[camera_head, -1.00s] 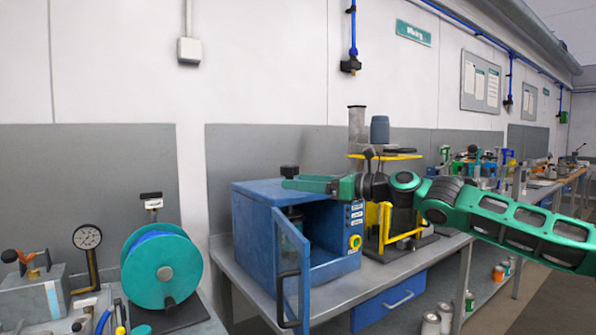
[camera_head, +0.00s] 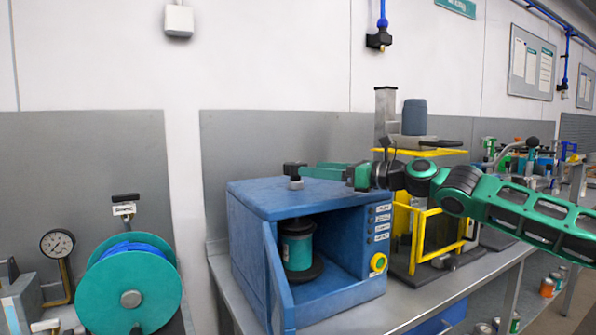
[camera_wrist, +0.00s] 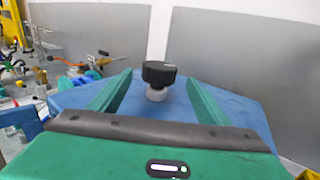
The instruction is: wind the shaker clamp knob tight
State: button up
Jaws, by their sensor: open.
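The clamp knob (camera_head: 294,169) is black on a short pale stem, upright on top of the blue shaker box (camera_head: 258,198). In the wrist view the knob (camera_wrist: 159,73) stands centred between the tips of my two green fingers, with a gap on each side. My gripper (camera_head: 306,169) is open and reaches in from the right, level, just above the box top. In the head view its fingers overlap the knob's edge, so contact there is hard to judge. Inside the open-fronted box a teal can (camera_head: 298,252) stands under a dark clamp plate.
The box's blue door (camera_head: 279,285) stands open at the front left. A yellow-framed machine (camera_head: 403,222) stands to the right on the grey bench (camera_head: 405,312). A teal reel (camera_head: 130,298) and a pressure gauge (camera_head: 57,243) are at the left. A grey panel (camera_head: 250,140) rises behind.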

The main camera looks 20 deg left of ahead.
aim_at(294, 163)
jog(key=shift+w+a, duration=0.25)
jog(key=shift+a, duration=1)
jog(key=shift+w+a, duration=0.2)
jog(key=shift+a, duration=1.1)
jog(key=shift+w+a, duration=0.25)
jog(key=shift+a, duration=1)
jog(key=c, duration=1.1)
jog(key=shift+o, duration=0.2)
jog(key=shift+a, duration=0.1)
jog(key=shift+t, duration=0.3)
